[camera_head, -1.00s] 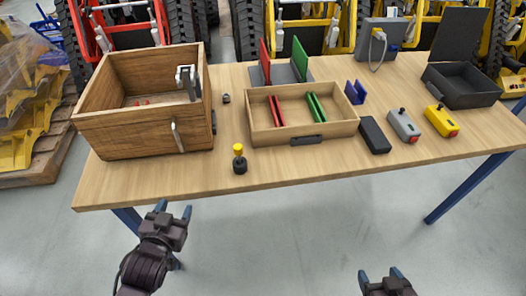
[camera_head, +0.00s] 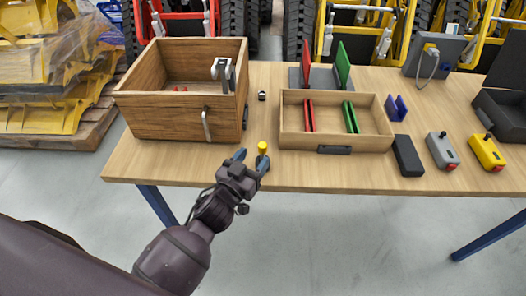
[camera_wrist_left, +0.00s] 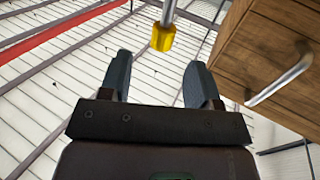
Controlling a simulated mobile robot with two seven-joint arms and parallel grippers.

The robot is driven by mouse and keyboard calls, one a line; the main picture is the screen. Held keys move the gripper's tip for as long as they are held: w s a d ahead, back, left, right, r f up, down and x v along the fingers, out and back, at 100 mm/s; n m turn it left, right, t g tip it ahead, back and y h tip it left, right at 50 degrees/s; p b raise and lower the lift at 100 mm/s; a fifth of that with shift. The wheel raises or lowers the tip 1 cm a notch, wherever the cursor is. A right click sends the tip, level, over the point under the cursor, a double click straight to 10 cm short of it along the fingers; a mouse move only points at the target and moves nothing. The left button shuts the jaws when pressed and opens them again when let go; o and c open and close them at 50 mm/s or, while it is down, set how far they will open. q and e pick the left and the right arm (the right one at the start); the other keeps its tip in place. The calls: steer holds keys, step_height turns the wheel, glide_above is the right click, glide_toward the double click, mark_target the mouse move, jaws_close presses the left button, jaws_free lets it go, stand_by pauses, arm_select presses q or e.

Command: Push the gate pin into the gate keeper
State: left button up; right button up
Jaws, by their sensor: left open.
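The gate pin (camera_head: 262,148) shows as a yellow-capped pin at the table's front edge, right of the wooden crate. In the left wrist view its yellow cap (camera_wrist_left: 163,38) sits on a metal shaft, just beyond my fingertips. My left gripper (camera_head: 251,160) is open and empty in front of the pin; its spread fingers (camera_wrist_left: 158,65) also show in the wrist view. It hides the pin's dark base in the head view. The wooden crate (camera_head: 165,118) carries a grey metal bracket (camera_head: 223,70) and a metal handle (camera_head: 206,125). I cannot tell which part is the gate keeper.
A shallow wooden tray (camera_head: 292,137) holding red and green plates stands right of the pin. A small dark piece (camera_head: 262,95) lies between crate and tray. A black block (camera_head: 407,155), a grey box (camera_head: 442,151) and a yellow box (camera_head: 486,152) stand at the right.

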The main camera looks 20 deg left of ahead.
mark_target(260, 149)
arm_select(q)
steer(key=shift+w+d, duration=0.2)
steer(key=shift+w, duration=1.15)
steer(key=shift+w+d, duration=0.2)
steer(key=shift+w, duration=1.15)
steer(key=shift+c, duration=0.5)
steer(key=c, duration=1)
